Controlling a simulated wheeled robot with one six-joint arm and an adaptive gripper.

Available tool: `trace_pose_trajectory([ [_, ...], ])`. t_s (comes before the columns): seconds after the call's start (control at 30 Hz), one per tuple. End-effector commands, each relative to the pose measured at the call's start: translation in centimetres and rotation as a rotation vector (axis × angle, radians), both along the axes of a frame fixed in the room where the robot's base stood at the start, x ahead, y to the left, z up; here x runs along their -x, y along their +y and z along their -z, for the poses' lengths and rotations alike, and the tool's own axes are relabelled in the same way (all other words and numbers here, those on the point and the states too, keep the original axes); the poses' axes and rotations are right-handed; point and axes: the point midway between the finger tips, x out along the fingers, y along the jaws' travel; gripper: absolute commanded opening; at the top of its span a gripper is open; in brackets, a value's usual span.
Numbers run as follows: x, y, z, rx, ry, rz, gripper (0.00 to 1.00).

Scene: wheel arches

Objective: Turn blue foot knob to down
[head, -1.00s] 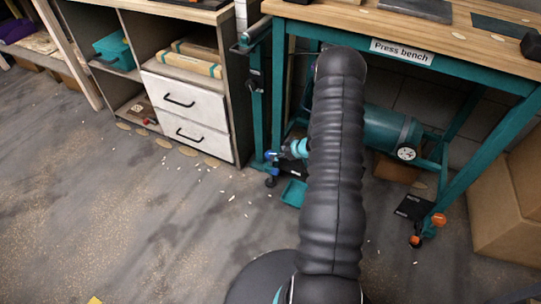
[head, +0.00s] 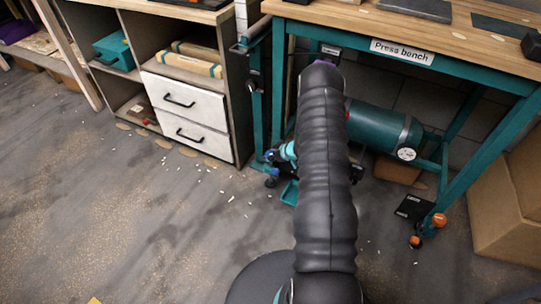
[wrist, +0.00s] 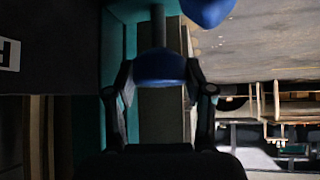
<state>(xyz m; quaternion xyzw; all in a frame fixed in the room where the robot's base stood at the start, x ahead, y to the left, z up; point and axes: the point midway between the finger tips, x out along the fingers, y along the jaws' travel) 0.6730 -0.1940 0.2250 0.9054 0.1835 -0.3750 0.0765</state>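A blue foot knob (wrist: 158,67) on a grey stem shows in the wrist view, between the two fingers of my gripper (wrist: 158,80). The fingers are apart, one on each side of the knob; whether they touch it is unclear. A second blue rounded part (wrist: 208,10) is at the top edge. In the head view, blue parts (head: 270,155) show at the foot of the bench's left front leg (head: 257,100). My arm hides much of the area to their right, and the knob's setting cannot be read.
The press bench (head: 480,25) stands above, with a teal tank and gauge (head: 385,130) beneath. Orange knobs (head: 438,219) are at its right leg, beside a black card (head: 412,207). A drawer cabinet (head: 190,110) is left of the leg. Floor in front is mostly clear.

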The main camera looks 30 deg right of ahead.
Motion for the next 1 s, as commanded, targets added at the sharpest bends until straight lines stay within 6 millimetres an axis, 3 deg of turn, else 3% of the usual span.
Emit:
trace_pose_trajectory([
  [0.47,0.01,0.06,0.30,-0.001,0.000,0.074,0.18],
  [1.0,-0.02,0.15,0.67,-0.001,0.000,0.467,0.18],
])
